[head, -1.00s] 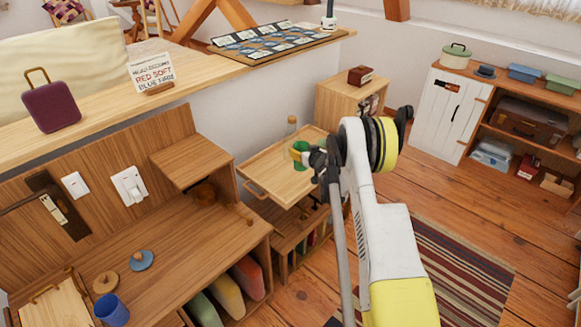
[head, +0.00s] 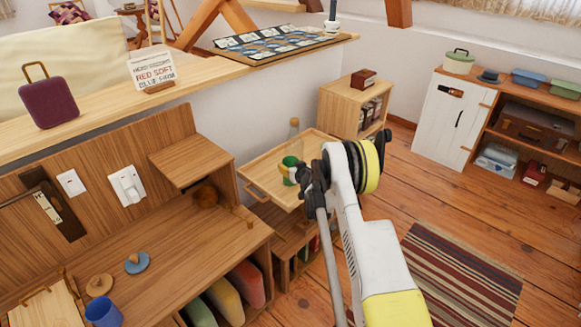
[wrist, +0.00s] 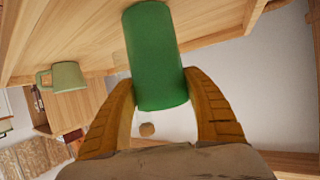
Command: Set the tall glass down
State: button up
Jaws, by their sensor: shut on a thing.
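The tall glass is a plain green cylinder. In the wrist view the green glass (wrist: 155,55) stands between the two yellow-brown fingers of my gripper (wrist: 160,92), which are shut on its near part. In the head view the green glass (head: 291,161) shows small at my gripper (head: 289,172), over the light wooden tray top (head: 262,178) of a small stand. The wrist view shows a wooden surface (wrist: 90,38) close behind the glass. I cannot tell whether the glass touches the wood.
A clear bottle (head: 294,134) stands behind the glass on the tray top. In the wrist view an olive mug (wrist: 62,77) is to the left of the glass. The wooden desk (head: 165,255) is left of the stand. The tray top's left part looks clear.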

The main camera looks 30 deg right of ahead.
jog(key=o, duration=1.3)
jog(key=shift+f, duration=0.1)
jog(key=shift+o, duration=0.2)
jog(key=shift+r, duration=0.25)
jog(key=p+v, duration=0.4)
jog(key=v, duration=0.8)
jog(key=s+a+r+g+y, duration=0.1)
jog(key=s+a+r, duration=0.2)
jog(key=a+r, duration=0.35)
jog(key=s+a+r+n+g, duration=0.1)
jog(key=s+a+r, duration=0.25)
jog(key=r, duration=0.65)
jog(key=s+a+r+g+y, duration=0.1)
jog(key=s+a+r, duration=0.2)
jog(key=a+r, duration=0.35)
jog(key=s+a+r+g, duration=0.1)
jog(key=s+a+r, duration=0.2)
jog(key=s, duration=0.5)
jog(key=s+a+r+g, duration=0.1)
jog(key=s+a+r, duration=0.15)
jog(key=s, duration=0.55)
jog(key=s+a+f+g, duration=0.1)
jog(key=s, duration=1.3)
jog(key=shift+a+f+n, duration=0.2)
jog(key=shift+a+n, duration=0.1)
